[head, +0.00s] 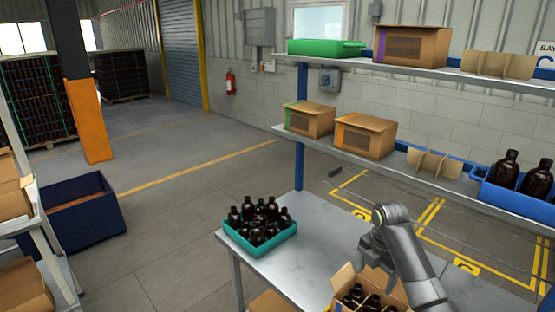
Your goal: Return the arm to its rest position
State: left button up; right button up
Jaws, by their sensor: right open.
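My right arm comes in from the lower right, grey and bent. My right gripper (371,252) hangs at its end above the cardboard box, open, with nothing seen in it; its fingertips are small and partly merged with the arm. The open cardboard box (344,279) stands at the front of the metal table (309,238) and holds several amber bottles (372,302). Part of the box is hidden behind my arm and cut by the lower edge. My left gripper is not in view.
A teal crate (262,246) with several amber bottles stands on the table's left. Blue-framed shelves behind the table hold closed boxes (366,137), cardboard dividers (434,163), a green tray (326,48) and a blue crate (512,196) of bottles. The table middle is clear.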

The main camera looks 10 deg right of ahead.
jog(key=s+a+f+m+t, duration=0.1)
jog(key=s+f+m, duration=0.5)
jog(key=s, duration=0.4)
jog(key=s+f+m+t, duration=0.1)
jog(key=s+f+m, duration=0.5)
jog(key=s, duration=0.3)
jog(key=s+r+m+t+h, duration=0.1)
jog(key=s+r+m, duration=0.1)
jog(key=s+m, duration=0.55)
jog(key=s+r+m+t+h, duration=0.1)
jog(key=s+r+m, duration=0.3)
jog(key=s, duration=0.7)
notch_tip(320, 180, down, 32)
jog(key=w+g+b, duration=0.1)
jog(key=g+b, duration=0.1)
jog(key=b, duration=0.5)
jog(key=s+f+b, duration=0.2)
jog(key=s+f, duration=0.3)
jog(key=f, duration=0.3)
jog(key=s+f+b, duration=0.3)
jog(key=s+f, duration=0.2)
jog(key=f, duration=0.3)
jog(key=s+f+g+y+b, duration=0.1)
jog(key=s+f+b, duration=0.1)
jog(key=s+f, duration=0.3)
notch_tip(320, 180, down, 4)
jog(key=shift+s+a+r, duration=0.2)
jog(key=shift+a+r, duration=0.05)
